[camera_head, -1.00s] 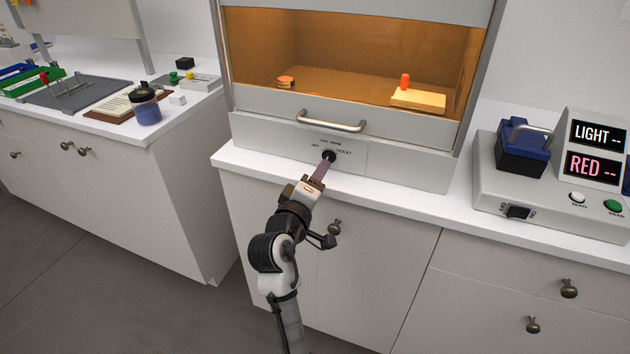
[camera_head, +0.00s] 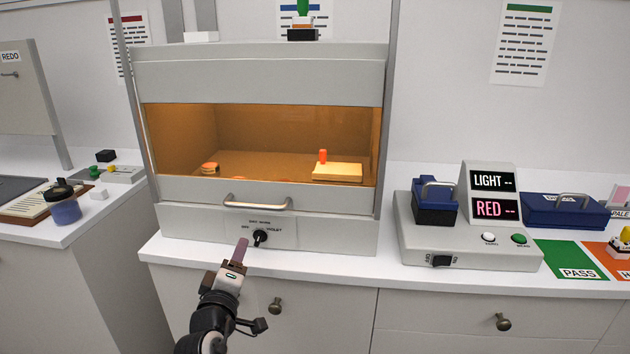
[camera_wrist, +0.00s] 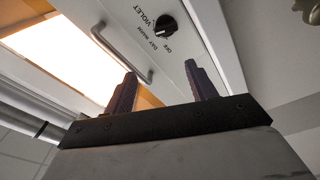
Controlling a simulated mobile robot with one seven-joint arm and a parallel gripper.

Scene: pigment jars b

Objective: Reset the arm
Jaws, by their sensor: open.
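My gripper (camera_head: 241,250) is in front of the cabinet's lower panel, a little left of the black rotary knob (camera_head: 260,237). In the wrist view my gripper (camera_wrist: 160,85) shows two dark fingers spread apart with nothing between them. The knob also shows in the wrist view (camera_wrist: 165,27), beyond the fingers and apart from them. Its panel carries the words OFF, DAY/WARM and VIOLET. My arm reaches up from the bottom of the head view.
The lit cabinet (camera_head: 258,72) has a front handle (camera_head: 258,203), with an orange jar and a pale block inside. To the right stand a meter (camera_head: 475,240) reading LIGHT -- and RED --, a blue case (camera_head: 563,211) and a green PASS mat (camera_head: 575,262). A dark-lidded jar (camera_head: 66,208) stands left.

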